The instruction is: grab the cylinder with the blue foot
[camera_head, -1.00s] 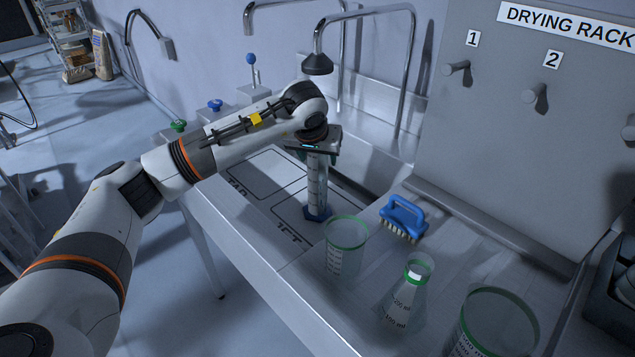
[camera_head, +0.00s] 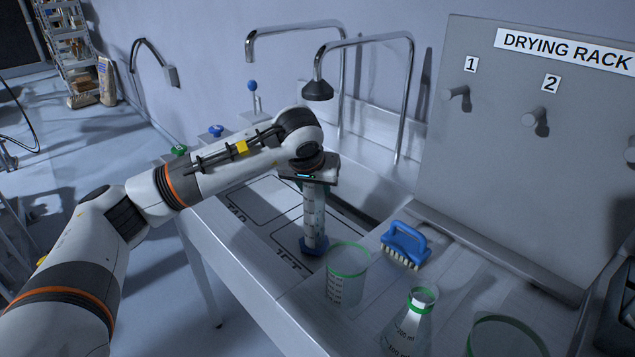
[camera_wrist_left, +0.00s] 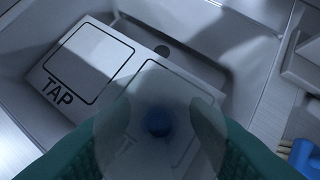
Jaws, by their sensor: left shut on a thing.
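The clear graduated cylinder (camera_head: 314,215) with the blue foot (camera_head: 314,247) stands upright in the sink area at centre. My left gripper (camera_head: 312,178) is above it, shut on its upper part. In the left wrist view I look down through the translucent cylinder (camera_wrist_left: 150,90) to its blue foot (camera_wrist_left: 158,121), between teal fingers on both sides. I cannot tell whether the foot touches the surface below. My right gripper is not in view.
A green-rimmed beaker (camera_head: 347,278) stands close in front of the cylinder. A blue brush (camera_head: 405,240), a flask (camera_head: 412,325) and another green-rimmed vessel (camera_head: 505,335) are to the right. Taps (camera_head: 318,90) rise behind. A drying rack (camera_head: 500,150) stands at right.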

